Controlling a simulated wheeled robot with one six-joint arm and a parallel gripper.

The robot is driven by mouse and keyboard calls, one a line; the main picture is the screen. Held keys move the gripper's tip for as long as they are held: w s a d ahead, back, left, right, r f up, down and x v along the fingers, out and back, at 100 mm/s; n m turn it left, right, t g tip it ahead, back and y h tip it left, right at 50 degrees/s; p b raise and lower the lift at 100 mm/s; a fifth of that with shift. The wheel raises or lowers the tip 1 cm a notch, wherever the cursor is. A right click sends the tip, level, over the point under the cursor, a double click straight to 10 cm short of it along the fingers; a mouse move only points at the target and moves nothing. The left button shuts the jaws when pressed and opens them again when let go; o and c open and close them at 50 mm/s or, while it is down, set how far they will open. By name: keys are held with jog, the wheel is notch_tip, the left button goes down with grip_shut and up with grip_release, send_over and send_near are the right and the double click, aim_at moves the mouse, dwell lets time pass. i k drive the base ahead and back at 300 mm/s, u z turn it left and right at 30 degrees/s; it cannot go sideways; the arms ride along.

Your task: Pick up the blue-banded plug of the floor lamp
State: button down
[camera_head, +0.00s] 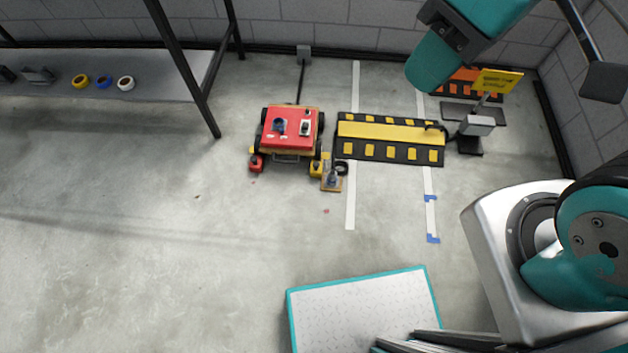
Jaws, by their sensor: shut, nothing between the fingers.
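No lamp stand can be made out for certain. A small dark item with blue on it (279,126) lies on the left of the red top of a low cart (291,143). A white and dark item (304,128) lies to its right. A small grey-blue object (332,177) stands on a tan plate on the floor at the cart's front right corner. All are too small to tell which is the blue-banded plug. My arm crosses the top right and stands at the right, well apart from the cart. I cannot make out my gripper's fingers.
A yellow and black ramp (390,132) lies right of the cart. A grey box with a yellow sign (477,125) stands at its right end. A shelf (150,88) holds tape rolls at left. A black line runs from a wall box (304,52). The front-left floor is clear.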

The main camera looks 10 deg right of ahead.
aim_at(332, 175)
jog(key=z, duration=0.25)
jog(key=i, duration=1.2)
jog(key=u, duration=0.95)
jog(key=k, duration=0.75)
jog(key=z, duration=0.2)
